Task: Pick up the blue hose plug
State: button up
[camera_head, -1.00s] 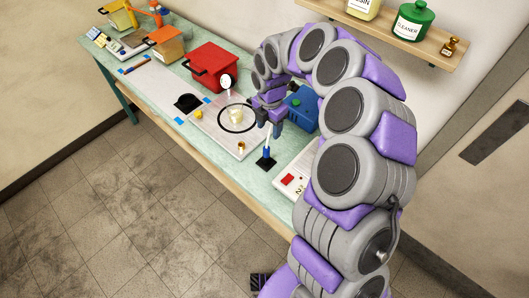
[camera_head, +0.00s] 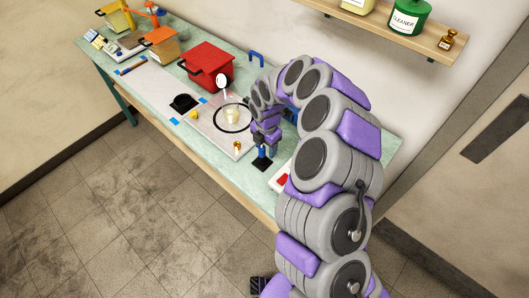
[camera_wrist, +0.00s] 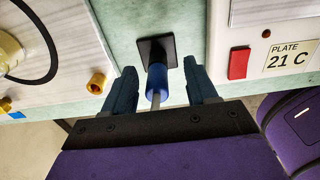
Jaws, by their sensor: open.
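The blue hose plug (camera_wrist: 156,82) stands on a square black base (camera_wrist: 157,50) on the green bench top. A thin pale rod sticks out of it toward my wrist. My gripper (camera_wrist: 160,69) is open, with one finger on each side of the plug and a gap showing on both sides. In the head view, my gripper (camera_head: 267,146) is low over the black base (camera_head: 261,165), and the blue plug (camera_head: 262,153) shows just under it.
A white unit with a red switch (camera_wrist: 239,63) and a "PLATE 21 C" label is right of the plug. A pale board (camera_wrist: 60,70) with a brass fitting (camera_wrist: 96,83) is to the left. A red box (camera_head: 207,66) stands farther back. The bench's front edge is close.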

jog(key=shift+a+f, duration=0.15)
jog(key=shift+f, duration=0.2)
jog(key=shift+a, duration=0.85)
jog(key=shift+c, duration=1.4)
jog(key=shift+d+r, duration=0.1)
jog(key=shift+d, duration=0.6)
jog(key=c, duration=0.6)
jog(key=shift+a, duration=0.1)
grip_shut()
jog(key=shift+a, duration=0.15)
jog(key=shift+a, duration=0.1)
